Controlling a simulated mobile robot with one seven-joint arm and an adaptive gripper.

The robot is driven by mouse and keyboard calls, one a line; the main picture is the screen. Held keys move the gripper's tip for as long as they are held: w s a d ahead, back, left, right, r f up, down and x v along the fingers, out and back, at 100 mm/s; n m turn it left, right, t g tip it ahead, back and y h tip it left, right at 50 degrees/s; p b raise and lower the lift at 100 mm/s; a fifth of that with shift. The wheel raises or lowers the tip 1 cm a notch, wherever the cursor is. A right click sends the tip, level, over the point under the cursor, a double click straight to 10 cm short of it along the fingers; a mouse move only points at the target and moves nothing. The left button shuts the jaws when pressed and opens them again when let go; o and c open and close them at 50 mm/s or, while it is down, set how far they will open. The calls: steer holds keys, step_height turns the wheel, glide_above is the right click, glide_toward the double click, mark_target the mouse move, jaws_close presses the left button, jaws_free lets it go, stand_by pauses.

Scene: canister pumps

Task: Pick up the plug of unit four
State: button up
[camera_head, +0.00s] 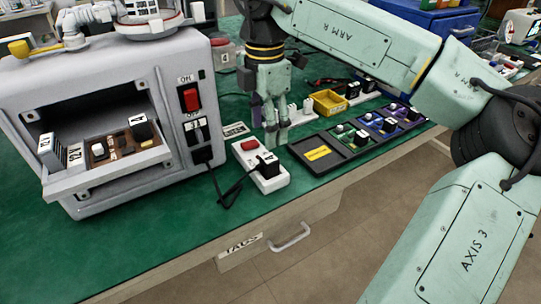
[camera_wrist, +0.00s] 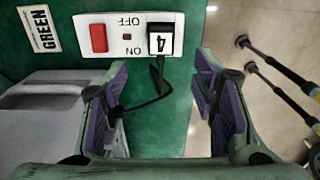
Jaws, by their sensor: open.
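The black plug with a white label reading 4 (camera_wrist: 160,40) sits in a white switched socket block (camera_wrist: 125,48) with a red switch. In the head view the plug (camera_head: 267,165) stands at the near end of the same block (camera_head: 246,152), and its black cable runs left toward the machine. My gripper (camera_wrist: 162,85) is open and empty. In the wrist view its fingers stand apart to either side below the plug, not touching it. In the head view my gripper (camera_head: 275,138) hangs pointing down, behind the socket block.
A large grey-white machine (camera_head: 140,75) stands at left, with a tray of small parts in its opening. A black tray (camera_head: 318,153) of several plugs and a yellow bin (camera_head: 330,102) are at right. The green bench's front edge is close to the socket block.

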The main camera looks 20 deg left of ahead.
mark_target(267, 159)
steer(key=f, duration=0.4)
steer(key=shift+s+f+p, duration=0.25)
steer(key=shift+f+p, duration=0.05)
steer(key=shift+w+d+f+p, duration=0.1)
steer(key=shift+f+p, duration=0.35)
steer(key=shift+f, duration=0.95)
steer(key=shift+w+f+p, duration=0.1)
steer(key=shift+f+p, duration=0.3)
steer(key=shift+f, duration=0.95)
steer(key=shift+c, duration=0.3)
steer(key=c, duration=1.2)
